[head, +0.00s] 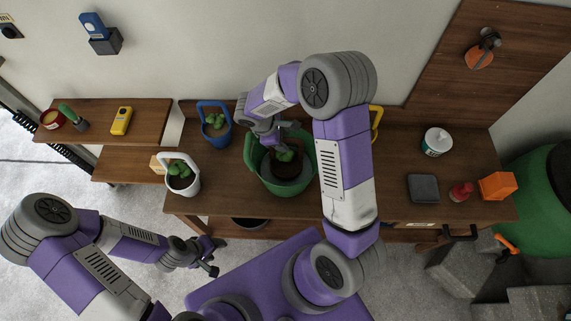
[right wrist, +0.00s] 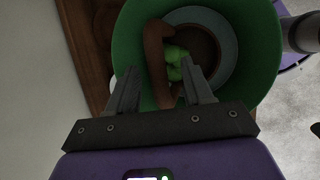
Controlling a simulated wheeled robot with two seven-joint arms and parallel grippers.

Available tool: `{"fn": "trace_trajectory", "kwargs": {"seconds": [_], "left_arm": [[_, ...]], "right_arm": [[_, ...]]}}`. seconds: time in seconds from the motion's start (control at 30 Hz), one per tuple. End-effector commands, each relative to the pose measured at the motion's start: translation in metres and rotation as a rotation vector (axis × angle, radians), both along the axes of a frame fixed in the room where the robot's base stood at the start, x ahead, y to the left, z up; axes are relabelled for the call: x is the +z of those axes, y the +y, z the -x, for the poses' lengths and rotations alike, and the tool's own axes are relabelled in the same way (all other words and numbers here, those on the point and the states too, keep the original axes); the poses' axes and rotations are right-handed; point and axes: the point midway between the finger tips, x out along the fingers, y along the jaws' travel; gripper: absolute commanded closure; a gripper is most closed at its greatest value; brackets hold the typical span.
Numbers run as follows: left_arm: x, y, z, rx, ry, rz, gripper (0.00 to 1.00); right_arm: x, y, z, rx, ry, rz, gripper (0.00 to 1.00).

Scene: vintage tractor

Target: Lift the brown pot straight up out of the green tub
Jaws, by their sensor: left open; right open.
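The green tub (head: 253,172) stands on the wooden bench. The brown pot (head: 303,165), with a green plant (head: 284,156), sits inside it. In the right wrist view, the pot (right wrist: 213,45) has a brown arched handle (right wrist: 154,48) and lies within the tub (right wrist: 130,45). My right gripper (head: 270,140) is over the tub's back left part, open. In the right wrist view its fingers (right wrist: 160,82) are apart, with the handle in view between them; I cannot tell how deep they reach. My left gripper (head: 211,258) is open and empty, in front of the bench, away from the tub.
A blue pot (head: 214,126) and a white pot (head: 183,181) stand left of the tub. A yellow handle (head: 377,124) shows behind my right arm. A dark box (head: 423,188), a white can (head: 436,142), a red bottle (head: 461,192) and an orange block (head: 497,186) sit at right.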

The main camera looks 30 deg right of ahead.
Motion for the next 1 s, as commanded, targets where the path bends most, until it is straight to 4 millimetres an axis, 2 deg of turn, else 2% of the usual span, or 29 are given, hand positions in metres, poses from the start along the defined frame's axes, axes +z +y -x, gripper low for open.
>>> {"fn": "trace_trajectory", "kwargs": {"seconds": [0.2, 0.5, 0.83, 1.0], "left_arm": [[0.005, 0.000, -0.001, 0.000, -0.001, 0.000, 0.45], [0.005, 0.000, 0.000, 0.000, -0.001, 0.000, 0.45], [0.005, 0.000, 0.000, 0.000, -0.001, 0.000, 0.45], [0.005, 0.000, 0.000, 0.000, -0.001, 0.000, 0.45]], "right_arm": [[-0.026, -0.015, 0.004, -0.001, 0.003, 0.001, 0.49], [-0.031, -0.017, 0.004, -0.001, 0.000, 0.000, 0.49], [-0.030, -0.017, 0.004, 0.000, 0.000, 0.000, 1.00], [-0.030, -0.017, 0.004, -0.001, 0.000, 0.000, 1.00]]}}
